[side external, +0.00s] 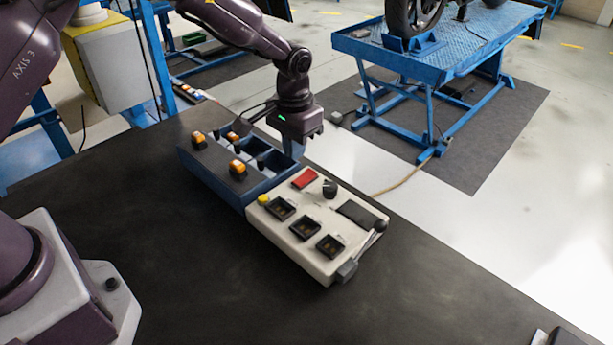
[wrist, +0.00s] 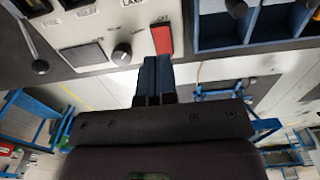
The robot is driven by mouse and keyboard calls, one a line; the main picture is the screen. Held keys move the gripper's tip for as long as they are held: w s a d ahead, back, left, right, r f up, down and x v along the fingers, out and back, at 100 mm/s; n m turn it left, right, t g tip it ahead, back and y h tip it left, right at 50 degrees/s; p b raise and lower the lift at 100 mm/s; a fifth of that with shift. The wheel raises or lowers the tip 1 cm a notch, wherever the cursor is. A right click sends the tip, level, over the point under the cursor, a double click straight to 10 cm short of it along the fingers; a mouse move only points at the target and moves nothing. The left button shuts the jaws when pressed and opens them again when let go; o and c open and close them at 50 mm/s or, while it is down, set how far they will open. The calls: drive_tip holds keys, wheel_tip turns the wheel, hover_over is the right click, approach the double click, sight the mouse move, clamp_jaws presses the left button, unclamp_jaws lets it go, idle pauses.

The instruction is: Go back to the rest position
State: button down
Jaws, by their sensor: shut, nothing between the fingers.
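My gripper (side external: 296,152) hangs at the far edge of the bench, near where the blue tray meets the control box. Its blue fingers point down and are shut, with nothing held. In the wrist view the fingertips (wrist: 154,63) show beside the red rocker switch (wrist: 162,39). The same red switch (side external: 304,178) sits on top of the pale control box (side external: 260,222) in the side view, just right of and nearer than the fingers. I cannot tell whether the fingers touch anything. No rest position is marked in view.
The blue compartment tray (side external: 210,176) holds several orange-topped parts. The box carries a black knob (side external: 329,188), a yellow button (side external: 263,199) and a black-knobbed lever (side external: 380,226). The dark bench top (side external: 150,240) is clear in front. A blue lift table (side external: 420,60) stands beyond.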

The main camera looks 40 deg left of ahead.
drive_tip(key=s+a+r+t, duration=0.2)
drive_tip(key=s+r, duration=0.9)
drive_tip(key=s, duration=0.3)
drive_tip(key=s+a+r+t, duration=0.3)
drive_tip(key=s+r, duration=0.8)
drive_tip(key=s, duration=0.3)
drive_tip(key=shift+r+t, duration=0.25)
drive_tip(key=shift+t, duration=0.05)
drive_tip(key=shift+a, duration=0.1)
